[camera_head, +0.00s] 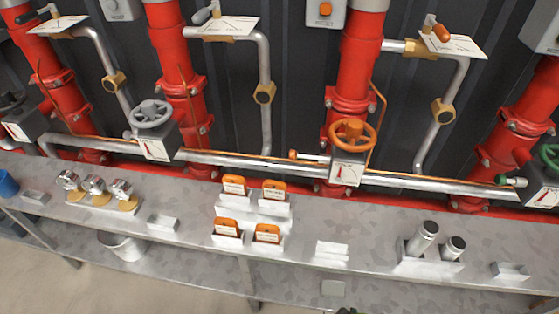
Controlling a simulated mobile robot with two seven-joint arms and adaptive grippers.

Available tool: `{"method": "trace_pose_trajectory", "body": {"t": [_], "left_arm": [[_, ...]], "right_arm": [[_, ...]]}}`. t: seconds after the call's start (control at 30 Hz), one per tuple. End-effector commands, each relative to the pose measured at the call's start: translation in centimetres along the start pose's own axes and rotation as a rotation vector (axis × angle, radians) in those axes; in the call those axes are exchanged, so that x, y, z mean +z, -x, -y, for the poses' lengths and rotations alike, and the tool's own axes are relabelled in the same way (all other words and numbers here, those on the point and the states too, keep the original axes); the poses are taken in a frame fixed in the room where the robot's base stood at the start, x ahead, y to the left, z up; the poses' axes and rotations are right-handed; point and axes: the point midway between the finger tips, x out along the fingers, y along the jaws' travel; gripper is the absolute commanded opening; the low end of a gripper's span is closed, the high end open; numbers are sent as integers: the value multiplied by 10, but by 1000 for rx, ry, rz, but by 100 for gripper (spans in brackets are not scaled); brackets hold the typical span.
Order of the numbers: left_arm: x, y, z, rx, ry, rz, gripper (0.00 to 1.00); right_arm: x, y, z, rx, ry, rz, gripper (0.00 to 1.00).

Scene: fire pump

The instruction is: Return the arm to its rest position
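Neither of my grippers can be made out in the head view, and no arm of mine clearly shows. A small dark shape (346,311) cuts the bottom edge right of the middle; I cannot tell what it is.
A grey metal bench (380,225) runs across the view, holding orange tags (235,185), gauges (95,186) and metal cylinders (424,237). Behind it stand red pipes (355,60), a grey valve wheel (150,114), an orange wheel (353,134) and a horizontal pipe (250,160). A blue container (7,184) is far left.

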Motion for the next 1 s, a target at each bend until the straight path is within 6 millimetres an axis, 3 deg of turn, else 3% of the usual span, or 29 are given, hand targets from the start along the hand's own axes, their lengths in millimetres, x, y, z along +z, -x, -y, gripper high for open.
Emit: {"method": "trace_pose_trajectory", "body": {"t": [0.03, 0.2, 0.4, 0.6, 0.7, 1.0], "left_arm": [[0, 1, 0, 0, 0, 0, 40], [-1, 2, 0, 0, 0, 0, 40], [-1, 4, 0, 0, 0, -2, 40], [-2, 5, 0, 0, 0, -3, 40], [-2, 5, 0, 0, 0, -3, 40], [-3, 5, 0, 0, 0, -4, 40]], "right_arm": [[14, -23, 1, -2, 3, 22, 69], [62, -87, 4, -6, 11, 59, 69], [136, -138, 7, -11, 22, 103, 69], [201, -159, 8, -13, 31, 137, 69], [220, -161, 7, -14, 33, 143, 69], [232, -162, 7, -14, 35, 148, 69]]}}
